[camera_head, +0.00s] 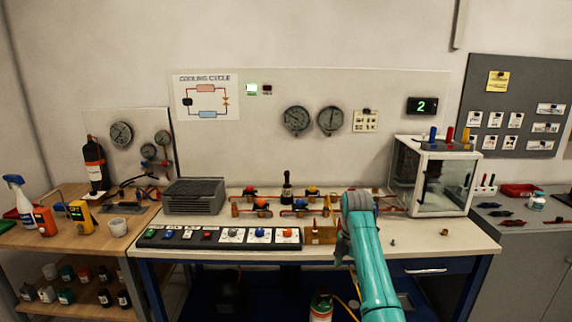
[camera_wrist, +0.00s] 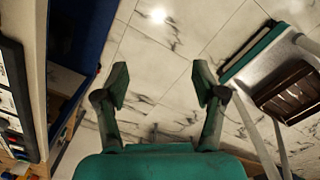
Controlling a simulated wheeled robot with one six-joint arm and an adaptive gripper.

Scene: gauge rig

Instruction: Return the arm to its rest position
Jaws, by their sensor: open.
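My arm (camera_head: 366,260) is teal and reaches from the bottom of the head view up to the front edge of the workbench, right of its middle.
The workbench (camera_head: 435,233) carries a switch strip (camera_head: 185,245), pipework with valves, and a clear-walled box (camera_head: 433,175). A left shelf (camera_head: 80,243) holds bottles. In the wrist view, a dark bench side stands left and a framed object with a brown slatted crate (camera_wrist: 290,92) right.

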